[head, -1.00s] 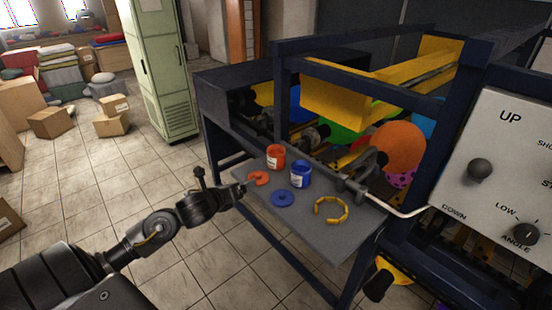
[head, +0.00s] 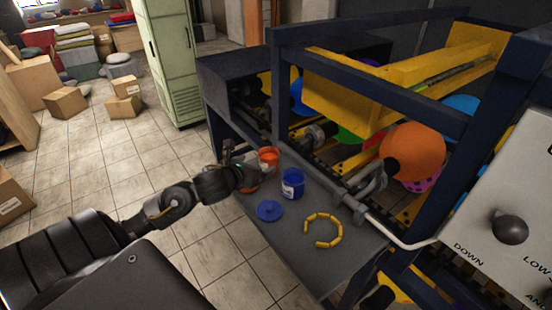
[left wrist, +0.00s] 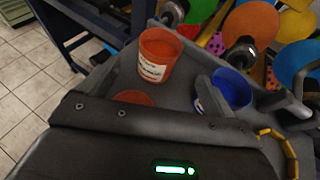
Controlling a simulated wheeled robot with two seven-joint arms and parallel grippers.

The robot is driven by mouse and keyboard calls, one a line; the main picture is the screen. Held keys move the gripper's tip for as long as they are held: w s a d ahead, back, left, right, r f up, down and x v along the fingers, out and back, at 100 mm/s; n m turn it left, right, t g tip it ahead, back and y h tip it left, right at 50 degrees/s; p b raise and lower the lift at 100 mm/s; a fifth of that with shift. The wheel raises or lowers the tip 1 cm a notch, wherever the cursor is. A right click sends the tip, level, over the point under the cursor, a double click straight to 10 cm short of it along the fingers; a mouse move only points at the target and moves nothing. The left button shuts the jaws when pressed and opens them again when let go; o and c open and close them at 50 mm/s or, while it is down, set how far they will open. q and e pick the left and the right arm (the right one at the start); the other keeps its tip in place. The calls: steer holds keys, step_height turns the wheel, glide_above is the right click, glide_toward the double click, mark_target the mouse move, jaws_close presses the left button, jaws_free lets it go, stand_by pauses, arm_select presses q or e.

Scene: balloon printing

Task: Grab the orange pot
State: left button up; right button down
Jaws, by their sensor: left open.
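The orange pot (head: 268,158) stands on the grey shelf of the machine, just beyond my left gripper (head: 246,172). In the left wrist view the orange pot (left wrist: 160,60) is upright, with a white label facing me. It is ahead of my open left gripper, roughly between its fingers. The fingers look empty, and I cannot tell whether one touches the pot. The orange lid (left wrist: 132,98) lies near the pot, partly hidden by the gripper body. My right gripper is not in view.
The blue pot (head: 293,184) stands close to the right of the orange pot. A blue lid (head: 269,210) and a yellow segmented ring (head: 322,230) lie on the shelf (head: 290,240). The machine's dark blue frame and coloured balloons rise behind. A control panel (head: 515,220) is at right.

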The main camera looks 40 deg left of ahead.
mark_target(263, 160)
arm_select(q)
steer(key=shift+w, duration=0.1)
steer(key=shift+p+x, duration=0.4)
steer(key=shift+x, duration=1.7)
steer(key=shift+w+a+f, duration=0.1)
steer(key=shift+w+f, duration=0.05)
steer(key=shift+w, duration=0.2)
steer(key=shift+p, duration=0.3)
steer(key=p+x, duration=0.1)
steer(key=x, duration=0.1)
steer(key=p+x, duration=0.1)
steer(key=x, duration=0.1)
steer(key=shift+w+p, duration=0.15)
steer(key=shift+p, duration=0.15)
steer(key=shift+w+a+f, duration=0.1)
steer(key=shift+w, duration=0.3)
steer(key=shift+s, duration=0.1)
steer(key=shift+c, duration=0.7)
steer(key=c, duration=1)
steer(key=shift+c, duration=0.3)
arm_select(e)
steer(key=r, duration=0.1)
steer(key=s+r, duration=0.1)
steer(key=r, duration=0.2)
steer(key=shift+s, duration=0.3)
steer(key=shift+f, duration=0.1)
